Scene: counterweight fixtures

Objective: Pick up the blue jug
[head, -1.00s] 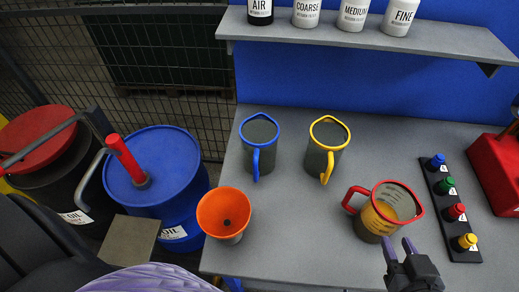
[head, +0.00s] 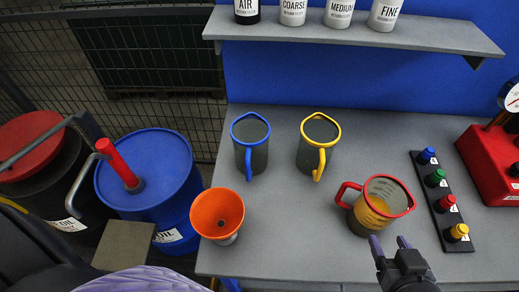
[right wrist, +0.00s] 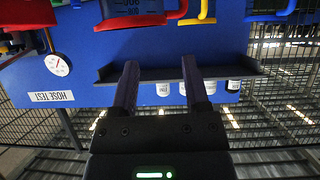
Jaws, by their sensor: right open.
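The blue jug (head: 251,156), a grey translucent measuring jug with a blue rim and handle, stands upright at the back left of the grey bench (head: 290,225). Its handle faces the front of the bench. My right gripper (head: 390,240) is open and empty near the bench's front edge, well to the right of and in front of the blue jug. In the right wrist view the open fingers (right wrist: 158,75) show with nothing between them. The blue jug's handle (right wrist: 265,12) shows there at the top right edge, partly cut off. My left gripper is not in view.
A yellow-rimmed jug (head: 312,158) stands right of the blue one. A red-rimmed jug (head: 368,222) with amber liquid stands just beyond my right gripper. An orange funnel (head: 216,212) is at the left edge. A shelf (head: 350,36) with canisters overhangs the back.

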